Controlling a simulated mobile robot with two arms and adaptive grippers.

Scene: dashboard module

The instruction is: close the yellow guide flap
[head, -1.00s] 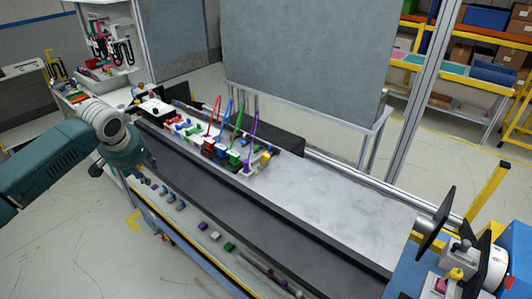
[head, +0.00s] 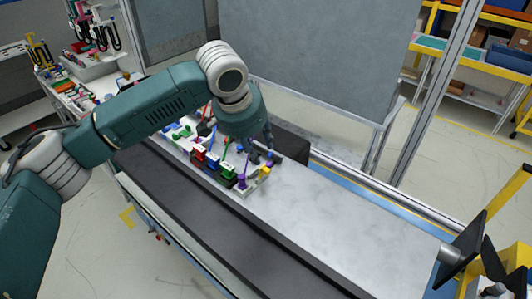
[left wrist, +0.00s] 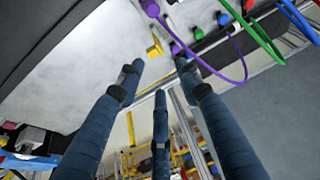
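The dashboard module (head: 210,165) lies on the bench with several coloured blocks and connectors on it. The small yellow guide flap (head: 265,172) is at its right end, next to a purple connector (head: 242,181). In the left wrist view the yellow flap (left wrist: 155,46) appears raised, just beyond and between the fingertips. My left gripper (head: 266,152) hangs over the module's right end, just behind the flap. Its three dark fingers (left wrist: 158,72) are spread, with nothing between them. I cannot tell whether a finger touches the flap. My right gripper is in neither view.
A purple cable (left wrist: 238,75) loops close to a finger in the left wrist view, with green and blue cables beside it. My left arm hides the module's far left part. The grey bench top (head: 320,215) right of the module is clear. A grey panel (head: 310,60) stands behind.

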